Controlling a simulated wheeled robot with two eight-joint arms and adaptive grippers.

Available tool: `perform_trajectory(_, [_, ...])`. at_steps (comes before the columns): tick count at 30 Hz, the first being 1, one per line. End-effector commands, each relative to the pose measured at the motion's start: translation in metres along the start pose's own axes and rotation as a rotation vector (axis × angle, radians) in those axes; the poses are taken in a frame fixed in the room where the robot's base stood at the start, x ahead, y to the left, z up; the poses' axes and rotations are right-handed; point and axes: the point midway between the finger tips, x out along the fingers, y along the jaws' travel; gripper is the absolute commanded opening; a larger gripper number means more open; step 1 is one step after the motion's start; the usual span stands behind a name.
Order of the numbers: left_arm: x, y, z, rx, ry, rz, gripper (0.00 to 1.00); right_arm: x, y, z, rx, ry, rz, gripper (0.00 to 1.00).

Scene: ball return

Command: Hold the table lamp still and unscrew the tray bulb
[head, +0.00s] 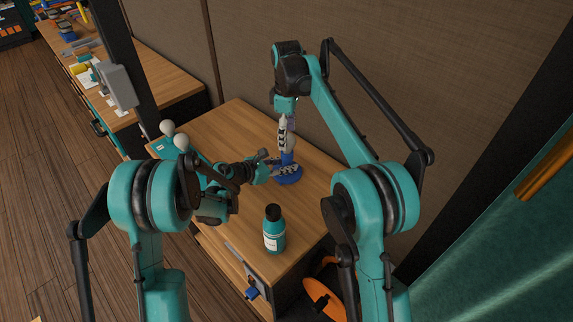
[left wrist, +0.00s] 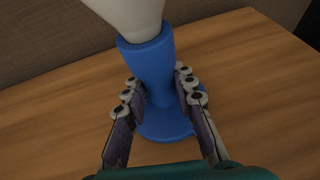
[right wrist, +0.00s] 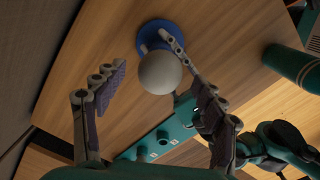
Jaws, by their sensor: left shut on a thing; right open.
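The table lamp has a blue base and stem (left wrist: 152,80) and stands upright on the wooden table. A round white bulb (right wrist: 160,73) sits on top of its stem. My left gripper (head: 270,167) is shut on the blue stem, its fingers on both sides below the bulb in the left wrist view (left wrist: 158,88). My right gripper (head: 284,135) points down from above the lamp. It is open, with a finger on each side of the bulb in the right wrist view (right wrist: 158,75). In the head view the fingers largely hide the bulb.
Two white bulbs (head: 167,128) (head: 182,142) stand at the table's left, by a teal tray (right wrist: 155,140) with round holes. A teal bottle (head: 273,232) with a black cap stands near the front edge. A partition wall (head: 290,60) rises behind the table.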

Motion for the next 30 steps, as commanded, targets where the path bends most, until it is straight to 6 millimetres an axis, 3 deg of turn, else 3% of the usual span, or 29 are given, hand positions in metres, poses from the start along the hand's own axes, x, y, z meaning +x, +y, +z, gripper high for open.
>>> perform_trajectory(9, [0.0,0.0,0.0,0.0,0.0,0.0,0.0,0.031,0.0,0.0,0.001,0.001,0.0,0.71])
perform_trajectory(24, [0.0,0.0,0.0,0.0,0.0,0.0,0.0,0.034,0.0,0.0,0.001,0.001,0.0,0.71])
perform_trajectory(25, [0.0,0.0,0.0,0.0,0.0,0.0,0.0,0.034,0.0,0.0,0.001,0.001,0.0,0.68])
perform_trajectory(30, [0.0,0.0,0.0,0.0,0.0,0.0,0.0,0.034,0.0,0.0,0.001,0.001,0.0,0.27])
